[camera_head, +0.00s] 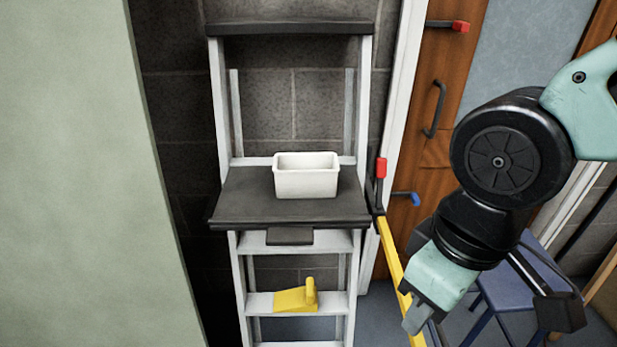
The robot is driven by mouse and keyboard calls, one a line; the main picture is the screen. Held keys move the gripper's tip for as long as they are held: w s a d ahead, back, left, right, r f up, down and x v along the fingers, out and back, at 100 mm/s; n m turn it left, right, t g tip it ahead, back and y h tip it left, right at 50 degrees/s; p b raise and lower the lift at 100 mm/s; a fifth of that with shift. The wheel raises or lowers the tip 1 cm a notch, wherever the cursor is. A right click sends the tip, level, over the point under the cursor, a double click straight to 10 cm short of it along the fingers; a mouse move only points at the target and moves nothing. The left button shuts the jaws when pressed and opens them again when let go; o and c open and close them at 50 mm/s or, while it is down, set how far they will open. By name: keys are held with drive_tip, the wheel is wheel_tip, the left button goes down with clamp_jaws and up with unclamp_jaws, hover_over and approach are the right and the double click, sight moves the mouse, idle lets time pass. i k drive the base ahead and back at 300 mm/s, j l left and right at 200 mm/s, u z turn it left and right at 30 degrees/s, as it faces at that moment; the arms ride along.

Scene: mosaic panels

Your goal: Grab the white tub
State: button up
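The white tub (306,178) is a small open-topped rectangular container. It stands upright on the dark platform (240,205) of a white stepladder, near the middle of the head view. Its inside looks empty as far as I can see. My gripper (415,318) is at the lower right, pointing down, well to the right of the tub and lower in the picture. It is apart from the tub. Its fingertips are seen edge-on and partly hidden, so I cannot tell whether it is open or shut.
A yellow brush-like tool (297,298) lies on a lower step. A yellow bar clamp (392,260) with a red end stands between the ladder and my arm. A blue stool (515,285) is behind my arm. A pale green panel (75,180) fills the left side.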

sight(308, 175)
drive_tip(key=u, duration=0.95)
drive_tip(key=k+l+u, duration=0.1)
drive_tip(key=l+u, duration=0.25)
drive_tip(key=k+l+u, duration=0.2)
drive_tip(key=l+u, duration=0.15)
drive_tip(key=l, duration=0.15)
drive_tip(key=k+l+u, duration=0.2)
drive_tip(key=l+u, duration=0.15)
drive_tip(key=i+l, duration=0.1)
drive_tip(key=i, duration=0.05)
